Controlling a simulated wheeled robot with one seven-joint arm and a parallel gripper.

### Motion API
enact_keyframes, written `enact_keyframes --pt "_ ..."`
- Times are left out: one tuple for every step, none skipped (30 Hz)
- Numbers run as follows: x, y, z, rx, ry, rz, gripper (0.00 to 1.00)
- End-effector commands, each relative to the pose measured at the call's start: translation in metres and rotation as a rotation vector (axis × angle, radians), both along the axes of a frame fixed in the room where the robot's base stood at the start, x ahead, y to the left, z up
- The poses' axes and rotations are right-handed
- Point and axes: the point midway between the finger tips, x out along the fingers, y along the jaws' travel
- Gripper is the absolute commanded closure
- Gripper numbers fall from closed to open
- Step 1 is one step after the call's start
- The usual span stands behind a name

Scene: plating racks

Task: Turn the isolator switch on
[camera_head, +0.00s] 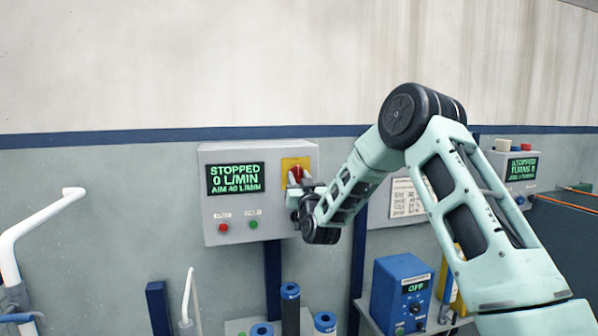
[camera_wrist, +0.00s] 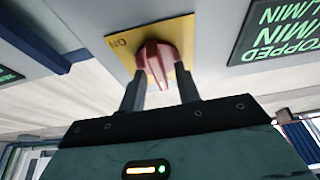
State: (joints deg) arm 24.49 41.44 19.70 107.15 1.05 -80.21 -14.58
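The isolator switch is a red rotary knob (camera_head: 296,174) on a yellow plate (camera_head: 287,163), at the upper right of a grey control box (camera_head: 228,200). In the wrist view the red knob (camera_wrist: 156,62) sits on the yellow plate (camera_wrist: 124,42), which has a dark "ON" mark at its left. My gripper (camera_wrist: 162,74) points at the knob, with one finger on each side of it. The fingers are apart; firm contact with the knob does not show. In the head view my gripper (camera_head: 301,186) partly covers the knob and plate.
The box's screen (camera_head: 235,178) reads "STOPPED 0 L/MIN" above an aim of 40. A red button (camera_head: 223,228) and a green button (camera_head: 253,224) sit below it. A blue unit (camera_head: 401,290) showing "OFF" stands lower right. White pipes (camera_head: 38,222) rise at left.

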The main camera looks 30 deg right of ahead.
Motion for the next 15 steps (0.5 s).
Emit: enact_keyframes --pt "0.0024 -0.0009 0.0020 0.000 0.000 0.000 0.67" --pt "0.0032 -0.0011 0.0023 0.000 -0.001 0.000 0.67" --pt "0.0039 -0.0013 0.0023 0.000 -0.001 0.000 0.67" --pt "0.0042 -0.0014 0.0023 0.000 -0.001 0.000 0.67" --pt "0.0044 -0.0015 0.0021 0.000 -0.001 0.000 0.67" --pt "0.0044 -0.0015 0.0019 0.000 -0.001 0.000 0.67" --pt "0.0043 -0.0015 0.0018 0.000 -0.001 0.000 0.67" --pt "0.0043 -0.0013 0.0016 0.000 -0.001 0.000 0.67" --pt "0.0043 -0.0013 0.0017 0.000 -0.001 0.000 0.67" --pt "0.0042 -0.0014 0.0017 0.000 -0.001 0.000 0.67" --pt "0.0042 -0.0013 0.0017 0.000 -0.001 0.000 0.73" --pt "0.0042 -0.0013 0.0017 0.000 -0.001 0.000 0.84" --pt "0.0042 -0.0013 0.0017 0.000 -0.001 0.000 0.92" --pt "0.0042 -0.0013 0.0017 0.000 -0.001 0.000 1.00" --pt "0.0041 -0.0013 0.0018 0.000 -0.001 0.000 1.00"
